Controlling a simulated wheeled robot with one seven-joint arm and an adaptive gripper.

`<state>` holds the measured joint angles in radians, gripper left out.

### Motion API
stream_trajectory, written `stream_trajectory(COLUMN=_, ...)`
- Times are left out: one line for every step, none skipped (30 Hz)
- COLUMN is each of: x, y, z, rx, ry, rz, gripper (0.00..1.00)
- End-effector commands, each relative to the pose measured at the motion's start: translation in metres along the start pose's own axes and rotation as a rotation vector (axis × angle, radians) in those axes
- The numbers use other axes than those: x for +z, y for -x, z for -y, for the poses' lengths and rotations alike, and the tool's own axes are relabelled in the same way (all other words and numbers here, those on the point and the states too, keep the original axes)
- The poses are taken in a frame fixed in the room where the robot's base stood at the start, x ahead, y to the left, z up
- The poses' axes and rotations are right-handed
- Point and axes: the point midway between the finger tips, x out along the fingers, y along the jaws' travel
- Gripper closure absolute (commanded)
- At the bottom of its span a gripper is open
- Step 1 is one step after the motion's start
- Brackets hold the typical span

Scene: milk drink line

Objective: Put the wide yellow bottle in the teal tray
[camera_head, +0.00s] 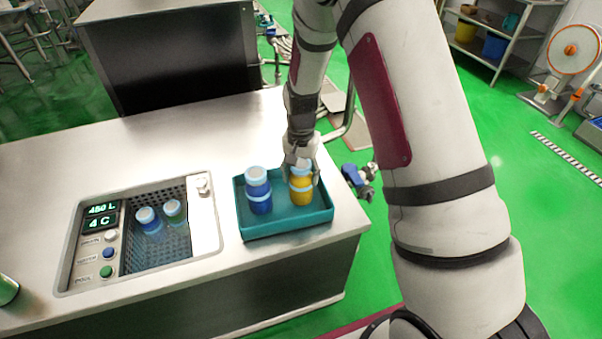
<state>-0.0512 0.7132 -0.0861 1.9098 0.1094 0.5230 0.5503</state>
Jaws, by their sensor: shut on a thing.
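The wide yellow bottle (301,189) has a pale blue cap and a pale band. It stands upright inside the right half of the teal tray (290,224), or just above its floor; I cannot tell which. My gripper (301,162) comes down from above and is shut on the bottle's cap end. A blue bottle (259,192) with a pale blue cap stands in the left half of the same tray, a small gap away from the yellow one.
A green object (6,289) shows at the left edge. The metal counter (140,150) is clear behind the basin.

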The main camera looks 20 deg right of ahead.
Motion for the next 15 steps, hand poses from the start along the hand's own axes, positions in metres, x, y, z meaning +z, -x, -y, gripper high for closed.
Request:
stream_trajectory(x=0.0001, y=-0.0009, z=0.0000, rx=0.000, ry=0.000, rz=0.001, gripper=0.38)
stream_trajectory(x=0.0001, y=-0.0007, z=-0.0001, rx=0.000, ry=0.000, rz=0.000, gripper=0.31)
stream_trajectory(x=0.0001, y=-0.0006, z=-0.0001, rx=0.000, ry=0.000, rz=0.000, gripper=0.25)
stream_trajectory(x=0.0001, y=-0.0005, z=-0.0001, rx=0.000, ry=0.000, rz=0.000, gripper=0.25)
stream_trajectory(x=0.0001, y=-0.0005, z=-0.0001, rx=0.000, ry=0.000, rz=0.000, gripper=0.25)
stream_trajectory(x=0.0001, y=-0.0004, z=-0.0001, rx=0.000, ry=0.000, rz=0.000, gripper=0.25)
stream_trajectory(x=0.0001, y=-0.0004, z=-0.0001, rx=0.000, ry=0.000, rz=0.000, gripper=0.25)
stream_trajectory(x=0.0001, y=-0.0004, z=0.0000, rx=0.000, ry=0.000, rz=0.000, gripper=0.25)
stream_trajectory(x=0.0001, y=-0.0004, z=0.0000, rx=0.000, ry=0.000, rz=0.000, gripper=0.25)
stream_trajectory(x=0.0001, y=-0.0004, z=0.0000, rx=0.000, ry=0.000, rz=0.000, gripper=0.25)
stream_trajectory(x=0.0001, y=-0.0004, z=0.0000, rx=0.000, ry=0.000, rz=0.000, gripper=0.25)
stream_trajectory(x=0.0001, y=0.0000, z=0.0000, rx=0.000, ry=0.000, rz=0.000, gripper=0.25)
stream_trajectory(x=0.0001, y=0.0007, z=-0.0001, rx=0.000, ry=0.000, rz=0.000, gripper=0.25)
stream_trajectory(x=0.0001, y=0.0021, z=-0.0001, rx=0.000, ry=0.000, rz=0.000, gripper=0.25)
stream_trajectory(x=0.0000, y=0.0047, z=0.0000, rx=-0.001, ry=0.000, rz=-0.001, gripper=0.25)
